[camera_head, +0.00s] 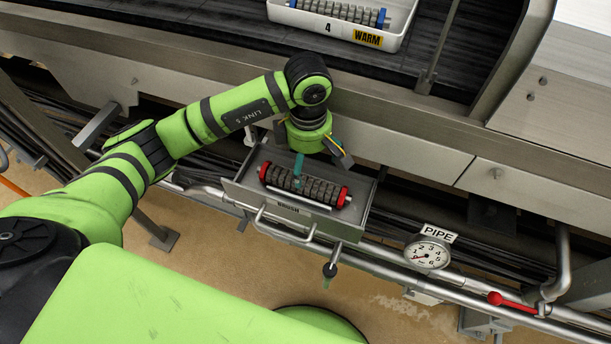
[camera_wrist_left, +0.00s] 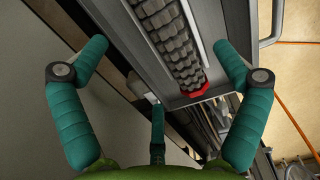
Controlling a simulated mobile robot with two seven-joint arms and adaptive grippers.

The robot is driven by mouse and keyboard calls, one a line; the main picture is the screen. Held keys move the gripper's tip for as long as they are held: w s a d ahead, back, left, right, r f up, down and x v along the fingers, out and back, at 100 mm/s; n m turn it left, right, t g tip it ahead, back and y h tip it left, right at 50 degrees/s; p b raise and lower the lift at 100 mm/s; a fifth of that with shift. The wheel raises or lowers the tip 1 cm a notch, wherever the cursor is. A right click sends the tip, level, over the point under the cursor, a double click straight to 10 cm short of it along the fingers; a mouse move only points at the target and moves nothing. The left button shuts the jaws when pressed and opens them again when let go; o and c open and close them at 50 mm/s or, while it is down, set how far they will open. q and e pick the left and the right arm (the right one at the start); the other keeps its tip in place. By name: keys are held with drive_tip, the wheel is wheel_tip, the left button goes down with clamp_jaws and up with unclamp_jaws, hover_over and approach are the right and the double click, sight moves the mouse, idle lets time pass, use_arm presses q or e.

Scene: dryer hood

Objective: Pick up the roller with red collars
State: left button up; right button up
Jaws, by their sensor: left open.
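The roller with red collars (camera_head: 316,189) lies in an open grey metal drawer (camera_head: 240,191). Its dark ribbed body and one red collar also show in the left wrist view (camera_wrist_left: 172,42), running up and out of the picture. My left gripper (camera_head: 314,164) hangs over the roller from above, and one teal finger overlaps the roller's left part. In the left wrist view its teal fingers (camera_wrist_left: 160,50) are spread wide with nothing between them. The roller lies beyond the fingers; whether any finger touches it is hard to tell.
Behind, a white tray (camera_head: 401,43) marked "4" and "WARM" holds a roller with blue collars (camera_head: 340,12) on a dark slatted surface. A metal beam runs behind the drawer. A pipe with a gauge (camera_head: 427,253) and a red lever (camera_head: 512,302) lie at the right.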

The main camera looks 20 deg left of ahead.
sight(305, 175)
use_arm(q)
drive_tip(key=f, duration=0.2)
drive_tip(key=f+p, duration=0.1)
drive_tip(key=f, duration=0.3)
drive_tip(key=shift+s+a+f+p, duration=0.1)
drive_tip(key=shift+a+p, duration=0.2)
drive_tip(key=shift+a, duration=0.05)
drive_tip(key=shift+f, duration=0.25)
drive_tip(key=c, duration=1.5)
